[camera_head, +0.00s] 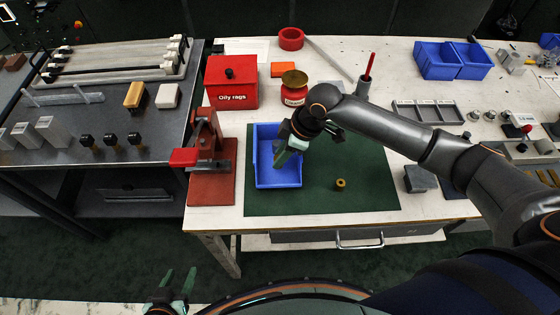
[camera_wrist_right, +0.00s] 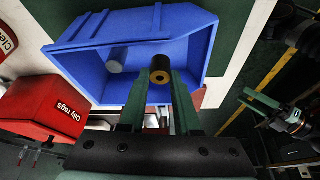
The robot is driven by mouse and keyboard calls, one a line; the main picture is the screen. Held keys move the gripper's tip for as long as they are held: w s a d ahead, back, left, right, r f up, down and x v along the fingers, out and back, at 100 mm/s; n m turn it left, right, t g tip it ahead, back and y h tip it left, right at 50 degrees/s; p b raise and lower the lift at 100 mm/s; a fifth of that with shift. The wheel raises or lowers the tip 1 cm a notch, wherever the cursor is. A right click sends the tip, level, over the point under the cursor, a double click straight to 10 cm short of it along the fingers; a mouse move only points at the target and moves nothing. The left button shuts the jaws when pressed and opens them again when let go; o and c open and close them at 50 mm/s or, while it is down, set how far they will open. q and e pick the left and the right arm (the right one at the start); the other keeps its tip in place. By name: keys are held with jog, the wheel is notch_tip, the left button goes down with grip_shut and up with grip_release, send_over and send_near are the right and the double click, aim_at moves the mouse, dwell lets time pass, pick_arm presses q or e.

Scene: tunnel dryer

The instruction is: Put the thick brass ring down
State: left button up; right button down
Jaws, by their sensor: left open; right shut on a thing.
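My right gripper (camera_head: 284,158) is over the blue bin (camera_head: 264,172) on the table. In the right wrist view its green fingers (camera_wrist_right: 172,88) are shut on the thick brass ring (camera_wrist_right: 160,68), a short cylinder with a brass-coloured end and dark hole. The ring is in front of the open blue bin (camera_wrist_right: 190,22); its height above the bin floor is hard to tell. In the head view the held ring is hidden. Another small brass ring (camera_head: 340,184) stands on the green mat (camera_head: 370,170). My left gripper (camera_head: 178,282) is open and empty, low in front of the table.
A grey cylinder (camera_wrist_right: 117,60) lies in the bin. A red arbor press (camera_head: 205,160) stands just left of the bin. A red oily rags box (camera_head: 231,84) and a red can (camera_head: 294,93) are behind. The mat's right part is mostly clear. A grey block (camera_head: 419,179) lies beyond it.

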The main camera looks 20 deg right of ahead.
jog(key=shift+w+f, duration=0.1)
jog(key=shift+f, duration=1.55)
jog(key=shift+f, duration=0.1)
jog(key=c, duration=0.6)
grip_release()
jog(key=p+v, duration=0.1)
jog(key=v, duration=1.1)
jog(key=shift+a, duration=0.1)
